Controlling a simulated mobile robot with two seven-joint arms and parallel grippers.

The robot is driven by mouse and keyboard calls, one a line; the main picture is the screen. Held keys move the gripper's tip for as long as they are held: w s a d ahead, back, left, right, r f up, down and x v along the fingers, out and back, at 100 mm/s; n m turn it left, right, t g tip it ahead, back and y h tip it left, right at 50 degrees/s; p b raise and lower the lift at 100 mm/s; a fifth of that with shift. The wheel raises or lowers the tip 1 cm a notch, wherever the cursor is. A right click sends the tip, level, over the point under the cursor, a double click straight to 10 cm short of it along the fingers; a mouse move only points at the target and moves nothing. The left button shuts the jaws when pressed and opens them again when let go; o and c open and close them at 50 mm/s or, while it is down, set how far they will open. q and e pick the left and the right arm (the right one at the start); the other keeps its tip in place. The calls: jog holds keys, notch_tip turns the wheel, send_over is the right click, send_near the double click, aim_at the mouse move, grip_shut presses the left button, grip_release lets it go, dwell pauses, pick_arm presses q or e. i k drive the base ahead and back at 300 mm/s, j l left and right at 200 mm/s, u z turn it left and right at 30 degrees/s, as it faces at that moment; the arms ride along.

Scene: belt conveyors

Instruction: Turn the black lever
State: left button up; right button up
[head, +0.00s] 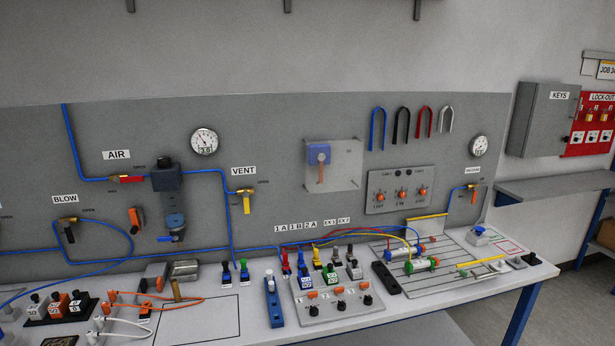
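A black lever (69,235) hangs down from a brass valve (68,220) on the grey wall panel, at the left under the BLOW label (65,199). Blue tubing meets this valve. The word OPEN is printed to the right of the valve. The lever is small here, and its exact angle is hard to tell. Neither of my grippers is in view, and nothing covers the lever.
A red-handled valve (128,179) sits under AIR, and a yellow-handled valve (246,203) under VENT. An orange-and-black switch (135,217) is right of the lever. Below, the white bench (215,335) carries switch blocks, coloured plugs and cables. The air before the panel is clear.

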aim_at(65, 224)
jog(key=i+j+u, duration=0.1)
jog(key=u, duration=0.4)
jog(key=i+j+u, duration=0.2)
jog(key=u, duration=0.25)
jog(key=i+j+u, duration=0.1)
jog(key=u, duration=0.4)
jog(key=i+j, duration=0.15)
jog(key=j, duration=0.15)
jog(key=i+j, duration=0.1)
jog(key=j, duration=0.2)
jog(key=i+j, duration=0.15)
jog(key=j, duration=0.2)
jog(key=i+j, duration=0.15)
jog(key=j, duration=0.15)
